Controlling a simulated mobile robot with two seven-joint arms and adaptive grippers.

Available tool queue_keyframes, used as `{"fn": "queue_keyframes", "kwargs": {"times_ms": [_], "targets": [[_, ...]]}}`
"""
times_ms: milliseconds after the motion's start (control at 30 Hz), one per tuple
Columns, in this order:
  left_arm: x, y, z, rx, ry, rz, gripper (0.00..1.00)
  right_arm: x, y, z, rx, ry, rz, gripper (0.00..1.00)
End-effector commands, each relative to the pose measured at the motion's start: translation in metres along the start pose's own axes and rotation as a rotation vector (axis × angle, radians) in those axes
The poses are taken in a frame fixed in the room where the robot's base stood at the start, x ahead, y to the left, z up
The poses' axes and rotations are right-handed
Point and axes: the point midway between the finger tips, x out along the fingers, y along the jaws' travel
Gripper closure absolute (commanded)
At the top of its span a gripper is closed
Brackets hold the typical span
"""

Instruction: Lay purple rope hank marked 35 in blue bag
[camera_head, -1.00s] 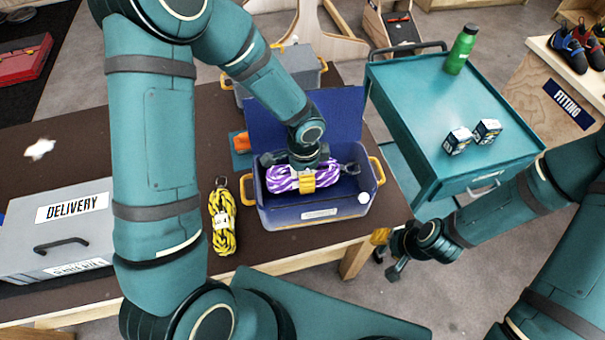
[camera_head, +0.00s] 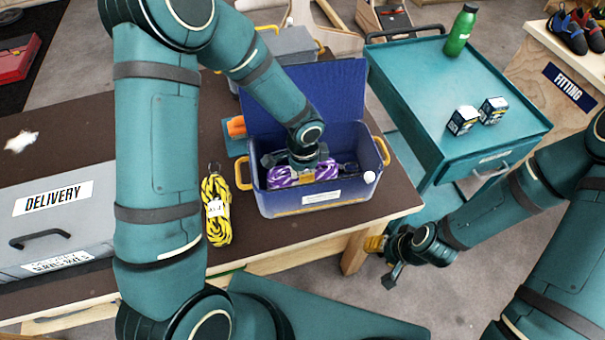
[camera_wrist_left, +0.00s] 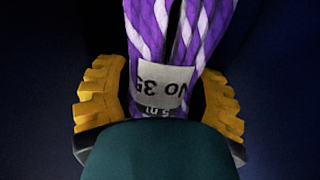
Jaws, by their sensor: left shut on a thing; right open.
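The purple and white rope hank (camera_head: 284,176) is inside the blue bag (camera_head: 318,197), low between its walls. My left gripper (camera_head: 306,174) reaches down into the bag and is shut on the hank. In the left wrist view the hank (camera_wrist_left: 180,30) runs between the two yellow finger pads, with a tag reading "No 35" upside down. Dark blue bag surface surrounds it there. The bag's lid stands open at the back. Whether the hank touches the bag's floor is hidden. My right gripper (camera_head: 378,246) is open and empty, beside the table's right end.
A yellow rope hank (camera_head: 216,210) lies on the brown table left of the bag. A grey delivery box (camera_head: 55,218) stands further left. A teal cart (camera_head: 450,110) with a green bottle (camera_head: 461,30) and two small boxes (camera_head: 478,115) stands right. A grey bin (camera_head: 290,46) is behind.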

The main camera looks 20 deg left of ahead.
Motion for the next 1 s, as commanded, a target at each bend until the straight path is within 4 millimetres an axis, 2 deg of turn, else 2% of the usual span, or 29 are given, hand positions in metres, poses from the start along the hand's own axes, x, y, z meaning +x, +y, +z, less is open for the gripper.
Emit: {"fn": "queue_keyframes", "kwargs": {"times_ms": [433,467,500,567,867,1000], "targets": [[0.0047,-0.0009,-0.0010,0.000,0.000,-0.001,0.86,0.0036,0.0013,0.0019,-0.001,-0.004,0.000,0.53],[0.0048,-0.0009,-0.0009,0.000,0.000,-0.001,0.36,0.0036,0.0013,0.0019,-0.001,-0.004,0.000,0.53],[0.0047,-0.0009,-0.0010,0.000,0.000,-0.001,0.22,0.0036,0.0013,0.0019,-0.001,-0.004,0.000,0.53],[0.0048,-0.0009,-0.0009,0.000,0.000,0.000,0.03,0.0036,0.0013,0.0019,-0.001,-0.004,0.000,0.53],[0.0047,-0.0007,-0.0006,-0.001,0.000,0.000,0.03,0.0037,0.0014,0.0018,-0.001,-0.004,0.000,0.53],[-0.0041,-0.0016,-0.0008,-0.002,0.002,-0.002,0.03,0.0037,0.0014,0.0018,-0.001,-0.004,0.000,0.53]]}}
